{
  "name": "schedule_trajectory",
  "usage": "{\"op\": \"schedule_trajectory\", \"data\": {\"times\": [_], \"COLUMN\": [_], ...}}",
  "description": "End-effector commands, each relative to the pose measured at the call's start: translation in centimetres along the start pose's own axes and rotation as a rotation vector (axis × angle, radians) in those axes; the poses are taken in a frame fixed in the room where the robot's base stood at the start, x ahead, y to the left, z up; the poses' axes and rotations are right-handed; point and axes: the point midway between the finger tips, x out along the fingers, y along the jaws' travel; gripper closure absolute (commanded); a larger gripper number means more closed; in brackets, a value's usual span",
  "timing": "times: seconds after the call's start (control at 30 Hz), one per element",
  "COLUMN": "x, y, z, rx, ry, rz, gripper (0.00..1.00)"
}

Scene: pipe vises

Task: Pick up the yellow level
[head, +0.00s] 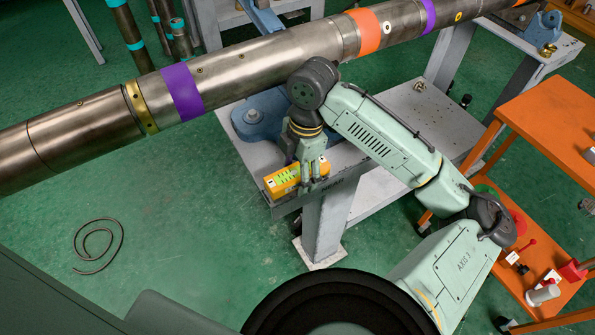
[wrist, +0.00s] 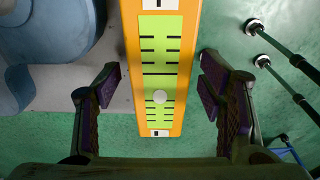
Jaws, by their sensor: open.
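The yellow level (head: 280,185) has an orange-yellow body and a lime-green marked face. In the head view it is at the near left edge of the grey vise stand (head: 395,118), partly behind my gripper (head: 310,174). In the wrist view the level (wrist: 160,60) runs upright down the middle, its near end reaching past the stand edge over green floor. My gripper (wrist: 157,90) is open, one finger on each side of the level, with a visible gap on both sides. I cannot tell how deep the fingertips reach.
A long steel pipe (head: 240,80) with purple and orange bands crosses above the stand. A blue vise base (head: 258,118) sits on the stand beside my gripper. An orange cart (head: 550,115) stands at right. A coiled cable (head: 98,245) lies on the open green floor at left.

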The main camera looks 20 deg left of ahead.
Motion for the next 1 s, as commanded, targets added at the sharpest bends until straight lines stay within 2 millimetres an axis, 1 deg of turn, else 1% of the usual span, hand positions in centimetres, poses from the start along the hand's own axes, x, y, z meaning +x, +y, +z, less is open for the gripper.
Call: {"op": "schedule_trajectory", "data": {"times": [0.1,0.3,1.0], "x": [0.59,0.64,0.60], "y": [-0.02,-0.01,-0.01], "z": [0.00,-0.01,0.00], "rx": [0.000,0.000,0.000], "ry": [-0.001,-0.001,-0.001], "rz": [0.000,0.000,0.000], "gripper": [0.37,0.37,0.84]}}
